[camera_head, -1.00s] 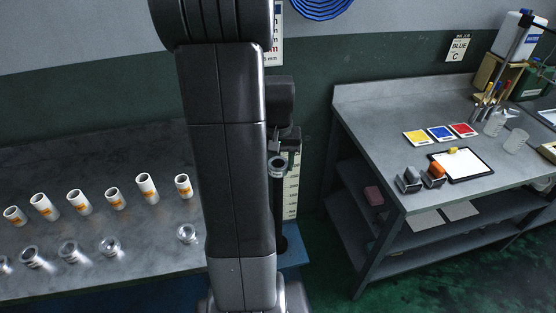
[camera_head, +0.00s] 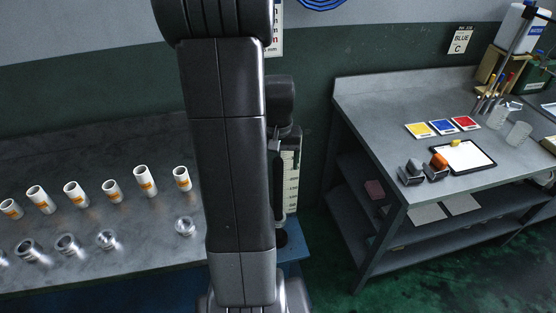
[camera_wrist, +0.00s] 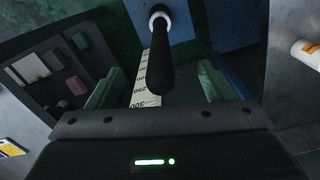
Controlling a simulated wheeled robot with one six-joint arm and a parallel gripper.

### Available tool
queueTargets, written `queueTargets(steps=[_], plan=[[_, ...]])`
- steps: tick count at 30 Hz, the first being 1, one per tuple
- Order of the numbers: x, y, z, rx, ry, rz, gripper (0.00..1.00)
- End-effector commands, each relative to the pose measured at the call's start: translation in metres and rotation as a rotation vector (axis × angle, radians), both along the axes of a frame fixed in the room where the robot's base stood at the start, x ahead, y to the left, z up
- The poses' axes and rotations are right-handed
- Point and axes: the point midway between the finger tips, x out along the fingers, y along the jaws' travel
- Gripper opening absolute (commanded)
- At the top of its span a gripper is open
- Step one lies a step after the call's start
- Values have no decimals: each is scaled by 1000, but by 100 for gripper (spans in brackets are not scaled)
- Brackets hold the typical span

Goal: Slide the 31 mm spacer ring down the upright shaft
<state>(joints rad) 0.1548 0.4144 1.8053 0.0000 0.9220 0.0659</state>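In the wrist view the dark upright shaft (camera_wrist: 160,70) runs away from me between my fingers, its rounded near end close to the palm. A pale ring (camera_wrist: 158,14), which looks like the spacer ring, sits around the shaft at its far, lower end. My gripper (camera_wrist: 161,66) is open, with a green finger on each side of the shaft, and nothing is between the fingers except the shaft. In the head view the shaft (camera_head: 278,190) shows just right of my arm; my gripper is mostly hidden there and I cannot make out the ring.
A printed scale (camera_head: 291,185) stands right beside the shaft. The left bench (camera_head: 140,255) holds several white labelled tubes (camera_head: 142,181) and metal rings (camera_head: 185,226). The right bench (camera_head: 375,110) holds colour cards, a clipboard (camera_head: 463,157) and stamps (camera_head: 436,168).

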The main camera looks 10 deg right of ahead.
Motion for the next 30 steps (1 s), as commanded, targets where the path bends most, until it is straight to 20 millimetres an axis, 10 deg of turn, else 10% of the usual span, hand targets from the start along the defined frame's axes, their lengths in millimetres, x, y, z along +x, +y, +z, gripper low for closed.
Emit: queueTargets(steps=[10,30], plan=[[1,0,13,-1,-4,0,75],[0,0,134,0,-2,0,75]])
